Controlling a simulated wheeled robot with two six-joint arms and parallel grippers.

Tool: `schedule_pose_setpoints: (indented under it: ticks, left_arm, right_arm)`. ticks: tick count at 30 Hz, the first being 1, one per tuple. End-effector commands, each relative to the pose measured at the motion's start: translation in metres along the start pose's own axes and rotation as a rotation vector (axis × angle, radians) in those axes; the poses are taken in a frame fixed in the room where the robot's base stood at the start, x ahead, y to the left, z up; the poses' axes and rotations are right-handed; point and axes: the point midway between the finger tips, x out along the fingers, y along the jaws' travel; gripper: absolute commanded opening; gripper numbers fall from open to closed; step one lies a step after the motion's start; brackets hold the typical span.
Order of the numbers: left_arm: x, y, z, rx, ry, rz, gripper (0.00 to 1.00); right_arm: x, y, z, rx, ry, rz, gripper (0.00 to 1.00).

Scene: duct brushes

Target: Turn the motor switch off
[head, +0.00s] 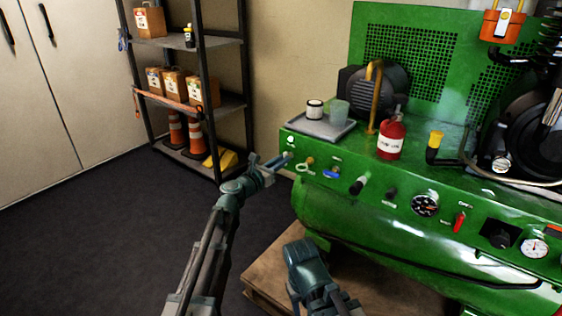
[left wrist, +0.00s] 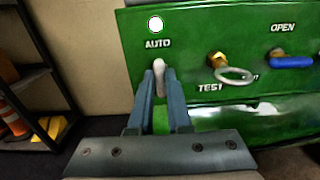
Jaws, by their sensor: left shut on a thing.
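The motor switch (left wrist: 159,68) is a small pale lever below the AUTO label on the green panel. In the left wrist view it stands between the blue-grey fingertips of my left gripper (left wrist: 160,86), which is shut on it. In the head view my left gripper (head: 278,162) reaches the left end of the panel, and its fingers partly hide the switch. My right arm (head: 308,268) is low in front of the compressor; its fingers do not show clearly.
A ring pull (left wrist: 234,74) by the TEST label and a blue handle (left wrist: 291,62) by OPEN are right of the switch. The green tank (head: 400,240) bulges below the panel. A shelf rack (head: 205,100) stands left; dark floor lies between.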

Motion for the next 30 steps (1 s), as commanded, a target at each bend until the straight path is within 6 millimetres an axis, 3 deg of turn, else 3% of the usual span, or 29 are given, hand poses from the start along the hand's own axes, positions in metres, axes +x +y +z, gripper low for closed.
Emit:
schedule_pose_setpoints:
  ticks: [11, 30]
  left_arm:
    - [-0.0002, -0.0009, -0.0002, 0.144, 0.000, 0.000, 0.00]
    - [-0.0003, -0.0040, -0.0018, 0.742, 0.000, 0.000, 0.00]
  right_arm:
    - [0.0002, 0.0000, 0.0000, 0.000, 0.000, 0.000, 0.50]
    - [0.0018, -0.0002, -0.0001, 0.000, 0.000, 0.000, 0.50]
